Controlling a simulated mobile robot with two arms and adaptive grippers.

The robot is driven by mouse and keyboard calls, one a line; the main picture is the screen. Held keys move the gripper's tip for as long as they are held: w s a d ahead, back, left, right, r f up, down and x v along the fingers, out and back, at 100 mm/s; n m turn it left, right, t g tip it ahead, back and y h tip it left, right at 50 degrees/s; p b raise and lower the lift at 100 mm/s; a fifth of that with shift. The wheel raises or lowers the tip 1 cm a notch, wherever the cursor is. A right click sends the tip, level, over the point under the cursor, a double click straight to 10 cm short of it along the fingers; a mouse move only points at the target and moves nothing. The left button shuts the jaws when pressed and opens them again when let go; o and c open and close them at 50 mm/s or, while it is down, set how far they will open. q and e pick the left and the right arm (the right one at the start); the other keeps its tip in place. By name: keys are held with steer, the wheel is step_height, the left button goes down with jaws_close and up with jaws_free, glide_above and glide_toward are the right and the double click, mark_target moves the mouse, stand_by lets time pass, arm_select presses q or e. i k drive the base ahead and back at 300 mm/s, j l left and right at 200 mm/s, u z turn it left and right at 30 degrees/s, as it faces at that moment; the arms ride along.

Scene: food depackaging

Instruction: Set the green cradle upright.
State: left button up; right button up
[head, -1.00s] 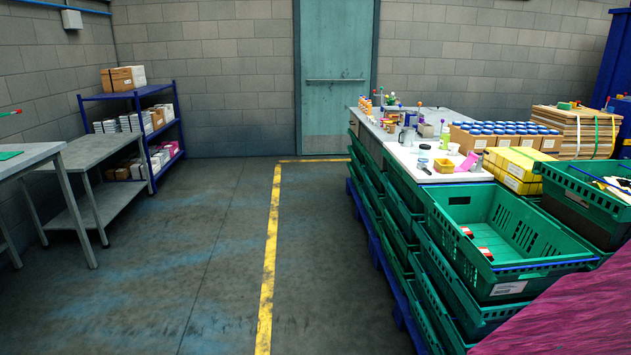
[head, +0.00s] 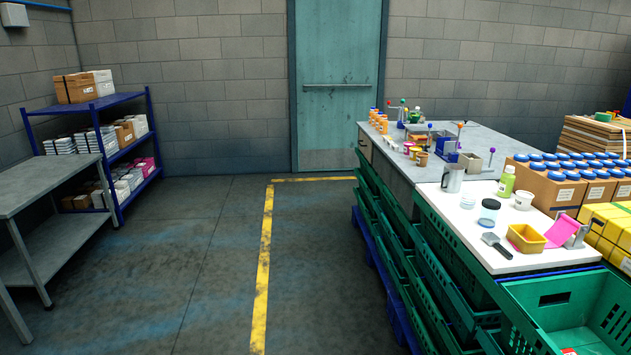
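I cannot pick out a green cradle for certain. A small green object (head: 414,115) stands among small items at the far end of the grey worktop (head: 490,135), too small to tell its shape or whether it is upright. Several small holders with coloured ball-topped sticks stand near it, including a blue one (head: 449,150) and a grey one (head: 470,163). Neither of my grippers is in view.
A white board (head: 455,215) holds a yellow tray (head: 526,238), a pink scoop-like piece (head: 562,231), a jar (head: 489,212) and a green bottle (head: 506,181). Green crates (head: 440,270) line the worktop's side. The floor (head: 190,260) along the yellow line is clear.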

mark_target(415, 120)
steer(key=i, duration=2.15)
